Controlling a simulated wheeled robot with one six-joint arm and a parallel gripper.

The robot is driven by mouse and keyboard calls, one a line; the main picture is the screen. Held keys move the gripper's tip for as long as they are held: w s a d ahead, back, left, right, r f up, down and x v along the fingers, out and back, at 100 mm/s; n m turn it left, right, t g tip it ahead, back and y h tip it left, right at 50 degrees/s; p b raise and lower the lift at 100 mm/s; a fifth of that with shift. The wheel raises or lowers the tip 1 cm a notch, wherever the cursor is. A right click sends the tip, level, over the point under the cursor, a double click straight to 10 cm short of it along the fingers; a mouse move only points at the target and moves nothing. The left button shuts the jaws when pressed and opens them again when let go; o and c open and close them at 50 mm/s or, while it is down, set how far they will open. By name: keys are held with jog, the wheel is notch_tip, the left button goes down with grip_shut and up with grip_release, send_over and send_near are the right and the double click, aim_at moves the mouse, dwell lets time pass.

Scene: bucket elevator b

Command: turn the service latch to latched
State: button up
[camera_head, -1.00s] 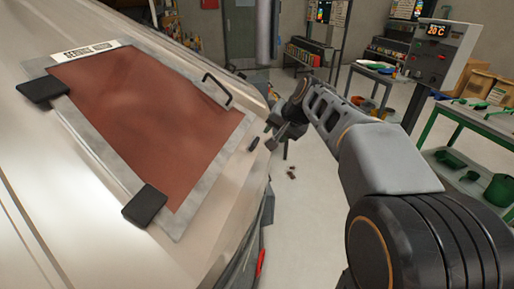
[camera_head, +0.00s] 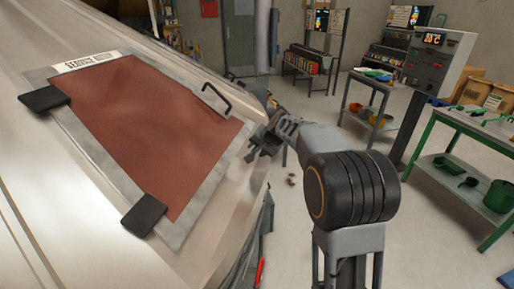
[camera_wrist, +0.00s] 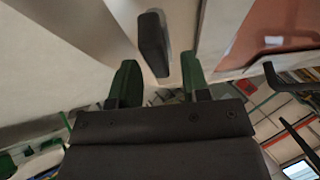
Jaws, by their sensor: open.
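The service latch (camera_wrist: 153,43) is a short dark bar on the pale metal casing, beside the hatch frame. In the wrist view it stands nearly upright in the picture, a little tilted, just beyond my gripper (camera_wrist: 160,78). The green fingers are apart, one on each side of the latch's lower end; I cannot tell whether either touches it. In the head view my gripper (camera_head: 257,146) is at the right edge of the hatch and hides the latch. The hatch (camera_head: 150,125) is a red-brown panel in a grey frame, lying closed against the casing.
The hatch has a black handle (camera_head: 216,98) at its upper right and two black hinges (camera_head: 145,216) on its lower left side. A control box (camera_head: 436,60) stands on a post at right. Green-legged tables (camera_head: 480,122) stand further right. Open floor lies between.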

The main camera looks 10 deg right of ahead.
jog(key=shift+w+a+f, duration=0.15)
jog(key=shift+w+f, duration=0.15)
jog(key=shift+f, duration=0.1)
grip_shut()
